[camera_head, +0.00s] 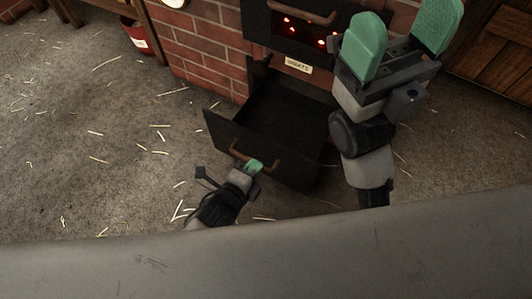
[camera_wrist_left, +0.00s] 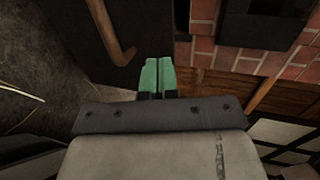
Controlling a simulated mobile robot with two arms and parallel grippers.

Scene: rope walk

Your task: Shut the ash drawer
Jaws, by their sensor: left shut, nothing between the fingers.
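The ash drawer (camera_head: 232,138) is a dark open-topped box pulled well out from the brick furnace, and it looks empty. Its front carries a copper-brown bar handle (camera_head: 238,153). My left gripper (camera_head: 255,166) is shut and empty, with its green fingertips at the drawer front by the handle; whether they touch it I cannot tell. In the left wrist view the closed green fingers (camera_wrist_left: 158,76) point at the dark front, with the handle (camera_wrist_left: 112,32) to their left. My right gripper (camera_head: 403,38) is open and empty, raised to the right of the drawer.
The brick furnace (camera_head: 205,45) stands behind, with a dark firebox door (camera_head: 265,22) and glowing embers above the drawer. A pale label (camera_head: 298,65) sits below the embers. A red bucket (camera_head: 134,36) stands at the left. The straw-strewn floor to the left is open.

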